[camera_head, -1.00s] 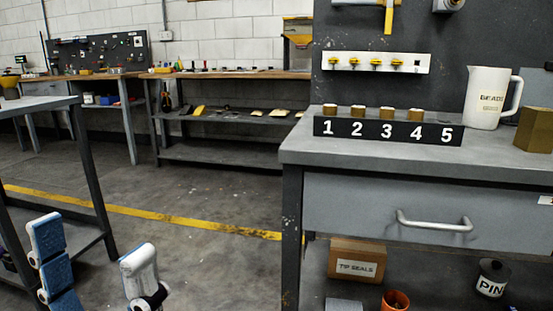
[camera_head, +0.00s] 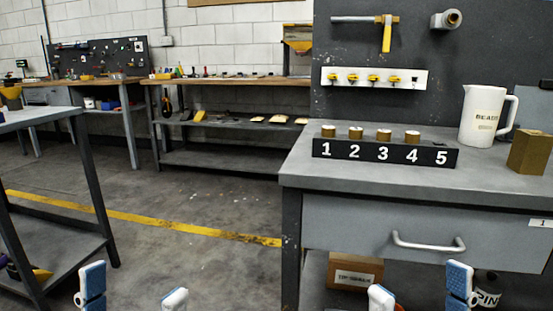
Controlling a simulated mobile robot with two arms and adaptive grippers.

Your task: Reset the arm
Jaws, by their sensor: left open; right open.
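My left gripper (camera_head: 133,291) shows only its fingertips at the bottom left edge, blue and white, spread wide apart with nothing between them. My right gripper (camera_head: 420,289) shows its fingertips at the bottom edge, in front of the grey workbench's (camera_head: 372,228) drawer, also spread apart and empty. The arms themselves are below the picture. Neither gripper appears to hold or touch anything.
The bench carries a black number strip (camera_head: 384,152), brass caps, a white jug (camera_head: 484,115) and a brass hexagonal block (camera_head: 531,152). A box (camera_head: 355,271) sits on its lower shelf. A side table (camera_head: 42,117) stands at left. Floor (camera_head: 195,215) between them is open.

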